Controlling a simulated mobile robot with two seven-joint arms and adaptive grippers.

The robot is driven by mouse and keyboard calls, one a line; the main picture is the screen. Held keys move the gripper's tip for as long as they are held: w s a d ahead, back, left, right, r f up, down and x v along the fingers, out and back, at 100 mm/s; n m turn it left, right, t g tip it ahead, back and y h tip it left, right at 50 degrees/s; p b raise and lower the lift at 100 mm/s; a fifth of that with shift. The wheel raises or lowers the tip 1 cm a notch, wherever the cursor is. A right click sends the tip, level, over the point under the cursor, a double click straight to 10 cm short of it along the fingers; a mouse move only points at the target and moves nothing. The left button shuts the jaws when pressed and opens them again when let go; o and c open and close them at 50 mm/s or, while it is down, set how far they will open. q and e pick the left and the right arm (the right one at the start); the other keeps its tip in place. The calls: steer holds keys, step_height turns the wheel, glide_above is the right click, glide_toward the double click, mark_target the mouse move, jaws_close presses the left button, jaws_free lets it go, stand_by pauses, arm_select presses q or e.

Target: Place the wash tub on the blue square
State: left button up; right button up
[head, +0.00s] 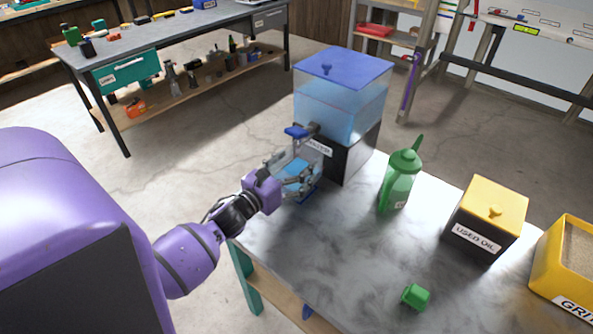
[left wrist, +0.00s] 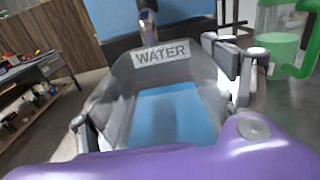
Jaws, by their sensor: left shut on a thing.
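The wash tub (head: 279,166) is a clear tub with light blue showing in its bottom; I cannot tell whether that is water or a surface seen through it. It also shows in the left wrist view (left wrist: 112,98). My left gripper (head: 290,180) is shut on the tub, with a finger on each side. The tub is at the table's left edge, in front of the water tank's tap (head: 299,131). A dark blue strip of the blue square (head: 307,194) shows at the tub's near edge; the rest is hidden. I cannot tell whether the tub touches it. My right gripper is out of view.
The blue-lidded water tank (head: 340,98) stands just behind the tub on a black base. The table's middle is clear.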

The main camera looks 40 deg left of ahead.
mark_target(297, 172)
arm_select(q)
steer(key=shift+w+r, duration=0.2)
steer(key=shift+w, duration=0.25)
step_height(297, 172, down, 3)
steer(key=shift+w+f, duration=0.1)
steer(key=shift+f, duration=0.25)
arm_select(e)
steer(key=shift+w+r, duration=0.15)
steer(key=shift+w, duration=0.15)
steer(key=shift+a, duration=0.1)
arm_select(q)
steer(key=shift+f, duration=0.2)
steer(key=o, duration=1.7)
steer(key=shift+c, duration=0.2)
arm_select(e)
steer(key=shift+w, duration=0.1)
